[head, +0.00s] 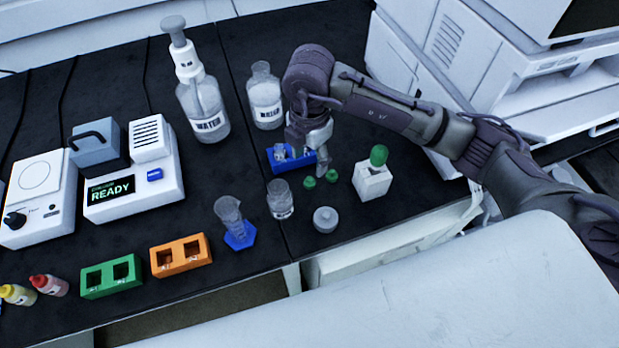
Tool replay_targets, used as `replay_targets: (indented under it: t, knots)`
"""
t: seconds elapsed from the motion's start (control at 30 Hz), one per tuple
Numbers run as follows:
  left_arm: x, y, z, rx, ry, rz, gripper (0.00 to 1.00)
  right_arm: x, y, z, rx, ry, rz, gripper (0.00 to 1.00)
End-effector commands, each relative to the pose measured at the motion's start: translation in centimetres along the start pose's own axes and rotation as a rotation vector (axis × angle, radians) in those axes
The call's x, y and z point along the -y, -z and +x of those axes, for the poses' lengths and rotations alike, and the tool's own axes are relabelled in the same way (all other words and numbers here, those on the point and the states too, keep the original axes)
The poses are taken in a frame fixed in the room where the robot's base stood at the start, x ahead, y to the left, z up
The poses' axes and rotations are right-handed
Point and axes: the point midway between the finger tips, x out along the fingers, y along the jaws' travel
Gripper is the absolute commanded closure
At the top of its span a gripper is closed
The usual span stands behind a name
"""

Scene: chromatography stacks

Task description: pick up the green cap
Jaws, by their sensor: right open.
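Two small green caps lie on the black bench, the left one (309,182) and the right one (332,176). They are just in front of the blue rack (275,161). My right gripper (309,163) points down over the blue rack's right part, open, with one finger reaching close to the green caps. I cannot tell whether it touches a cap. The gripper hides part of the blue rack. A green rounded top (379,155) stands on a white block (372,181) to the right. My left gripper is out of view.
A glass beaker (281,204) and a grey round lid (325,219) stand in front of the caps. A cylinder on a blue base (240,237), an orange rack (181,255) and a green rack (111,276) are left. Bottles (265,103) stand behind; white instruments (540,70) stand right.

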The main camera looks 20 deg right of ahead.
Motion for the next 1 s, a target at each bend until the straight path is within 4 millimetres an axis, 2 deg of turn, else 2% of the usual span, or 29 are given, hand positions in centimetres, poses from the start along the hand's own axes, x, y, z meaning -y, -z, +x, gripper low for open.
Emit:
replay_targets:
  t: [0.1,0.37,0.6,0.9,1.0]
  knots:
    - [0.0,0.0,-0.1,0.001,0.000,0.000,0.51,0.0,0.0,1.8,-0.002,0.002,-0.001,0.43]
    - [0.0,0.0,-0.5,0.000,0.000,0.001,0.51,0.1,0.1,3.8,-0.003,0.002,-0.001,0.43]
    - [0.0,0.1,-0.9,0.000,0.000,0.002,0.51,0.1,0.1,7.2,-0.003,0.001,-0.001,0.43]
    - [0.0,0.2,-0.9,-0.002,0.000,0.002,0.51,0.1,0.1,7.9,-0.002,-0.001,-0.003,0.43]
    - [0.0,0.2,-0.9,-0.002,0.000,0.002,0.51,0.1,0.1,7.9,-0.003,-0.002,-0.003,0.58]
